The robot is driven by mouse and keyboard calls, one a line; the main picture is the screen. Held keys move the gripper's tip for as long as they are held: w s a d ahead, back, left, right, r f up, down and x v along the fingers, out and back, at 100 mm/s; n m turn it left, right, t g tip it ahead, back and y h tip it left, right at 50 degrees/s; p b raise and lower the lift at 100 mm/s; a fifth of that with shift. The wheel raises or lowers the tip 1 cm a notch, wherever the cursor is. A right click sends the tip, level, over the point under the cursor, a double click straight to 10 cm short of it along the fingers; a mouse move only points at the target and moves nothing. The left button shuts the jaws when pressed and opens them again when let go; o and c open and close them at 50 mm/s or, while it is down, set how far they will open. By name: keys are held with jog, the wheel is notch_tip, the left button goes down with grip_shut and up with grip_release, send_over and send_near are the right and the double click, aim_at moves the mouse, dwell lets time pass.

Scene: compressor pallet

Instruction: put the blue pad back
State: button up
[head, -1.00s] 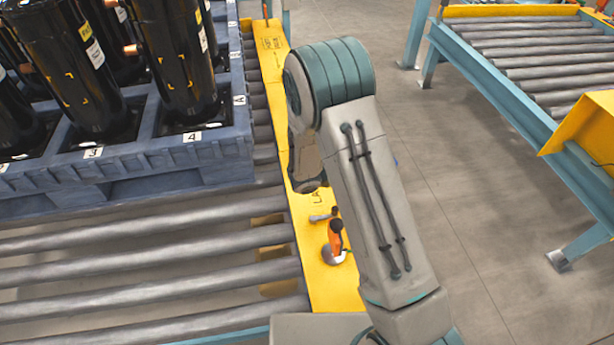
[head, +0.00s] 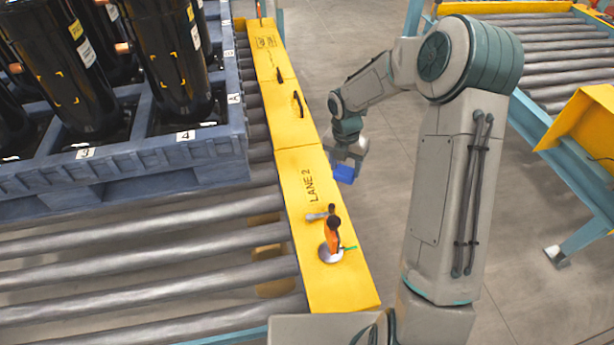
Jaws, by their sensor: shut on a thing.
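The blue pad (head: 344,174) is a small blue block in the head view. My gripper (head: 346,164) is shut on it and holds it at the right edge of the yellow lane plate (head: 300,165), near the "LANE 2" lettering. The picture does not show clearly whether the pad touches the plate or hangs beside it. The fingertips are small and partly hidden by the gripper body.
An orange-handled tool (head: 333,240) with a round metal base and a small grey tool (head: 318,214) sit on the plate's near part. A dark handle-like piece (head: 298,104) lies farther up. A blue pallet (head: 130,165) with black compressors stands left on rollers (head: 150,268).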

jog(key=shift+w+a+r+m+y, duration=0.25)
jog(key=shift+w+r, duration=0.1)
jog(key=shift+w, duration=0.1)
jog(key=shift+w+a+r+m+y, duration=0.2)
jog(key=shift+w+r, duration=0.1)
jog(key=shift+w, duration=0.15)
jog(key=w+a+f, duration=0.2)
jog(key=a, duration=0.1)
jog(key=w+a+f+b, duration=0.1)
jog(key=w+a+f, duration=0.1)
jog(key=a, duration=0.1)
jog(key=w+a+f+b, duration=0.1)
jog(key=w+a+f, duration=0.1)
jog(key=w+a, duration=0.1)
jog(key=shift+f, duration=0.35)
jog(key=shift+w+a+f, duration=0.1)
jog(key=shift+w+a, duration=0.05)
notch_tip(320, 180, down, 4)
jog(key=shift+b, duration=0.35)
jog(key=o, duration=0.9)
